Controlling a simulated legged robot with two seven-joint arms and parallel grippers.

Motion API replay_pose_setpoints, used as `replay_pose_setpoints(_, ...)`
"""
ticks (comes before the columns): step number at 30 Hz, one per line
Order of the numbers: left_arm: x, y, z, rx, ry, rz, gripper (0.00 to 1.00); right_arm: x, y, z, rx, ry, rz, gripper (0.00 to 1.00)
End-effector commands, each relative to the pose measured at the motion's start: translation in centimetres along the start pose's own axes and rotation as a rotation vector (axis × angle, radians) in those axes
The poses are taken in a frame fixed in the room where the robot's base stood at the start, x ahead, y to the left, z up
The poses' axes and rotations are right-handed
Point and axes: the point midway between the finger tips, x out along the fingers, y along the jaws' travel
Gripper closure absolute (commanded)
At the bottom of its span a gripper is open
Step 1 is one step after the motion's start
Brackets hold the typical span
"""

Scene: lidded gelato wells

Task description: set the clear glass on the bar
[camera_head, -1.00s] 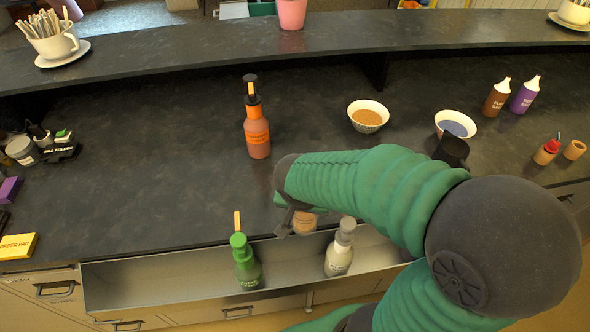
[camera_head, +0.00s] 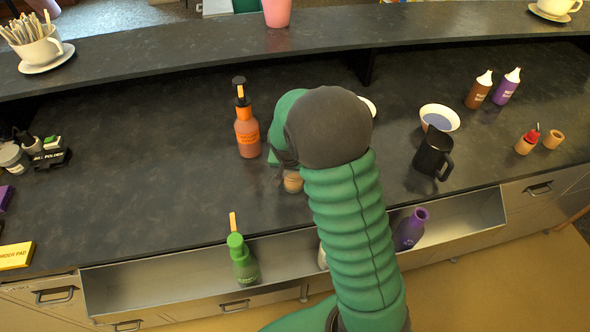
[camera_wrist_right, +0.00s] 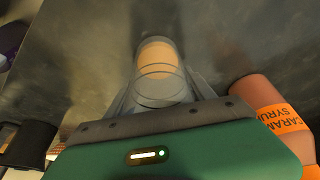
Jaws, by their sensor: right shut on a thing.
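The clear glass (camera_wrist_right: 158,72) is see-through and lies between the fingers of my right gripper (camera_wrist_right: 160,95) in the right wrist view. A round tan patch shows in or through it; I cannot tell which. In the head view my right gripper (camera_head: 279,164) is over the dark counter, just right of the orange syrup bottle (camera_head: 248,132). My arm hides most of it, and only a small tan shape shows beside it. The bar (camera_head: 190,46) is the raised dark ledge along the back, beyond the gripper. My left gripper is out of view.
The caramel bottle also shows close to the gripper in the right wrist view (camera_wrist_right: 272,115). A pink cup (camera_head: 277,12) and a cup with sticks (camera_head: 35,48) stand on the bar. Between them the bar is clear. A black mug (camera_head: 434,154) stands right of my arm.

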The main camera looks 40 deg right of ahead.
Motion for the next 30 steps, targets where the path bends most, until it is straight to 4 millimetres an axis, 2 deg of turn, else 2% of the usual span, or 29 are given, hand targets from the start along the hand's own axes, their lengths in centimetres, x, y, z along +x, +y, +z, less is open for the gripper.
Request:
replay_pose_setpoints(5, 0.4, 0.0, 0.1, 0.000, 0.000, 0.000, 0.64, 0.4, 0.0, 0.2, 0.001, 0.000, -0.001, 0.94)
replay_pose_setpoints(6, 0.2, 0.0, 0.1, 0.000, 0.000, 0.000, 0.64, 0.3, 0.0, 0.1, 0.001, 0.000, 0.000, 0.32)
replay_pose_setpoints(10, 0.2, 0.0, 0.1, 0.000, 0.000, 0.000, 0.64, 0.3, 0.0, 0.1, 0.000, -0.001, 0.000, 0.16)
replay_pose_setpoints(18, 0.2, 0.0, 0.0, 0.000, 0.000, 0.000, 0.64, 0.2, 0.0, 0.1, 0.000, -0.001, 0.000, 0.16)
replay_pose_setpoints(22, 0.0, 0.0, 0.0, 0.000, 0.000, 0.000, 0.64, -0.8, 0.0, -0.1, 0.001, 0.002, -0.001, 0.16)
replay_pose_setpoints(26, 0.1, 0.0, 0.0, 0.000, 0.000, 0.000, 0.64, -3.7, -0.1, -0.1, 0.001, 0.004, -0.005, 0.16)
replay_pose_setpoints(30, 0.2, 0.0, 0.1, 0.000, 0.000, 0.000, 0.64, -7.5, -0.1, -0.1, 0.001, 0.005, -0.005, 0.16)
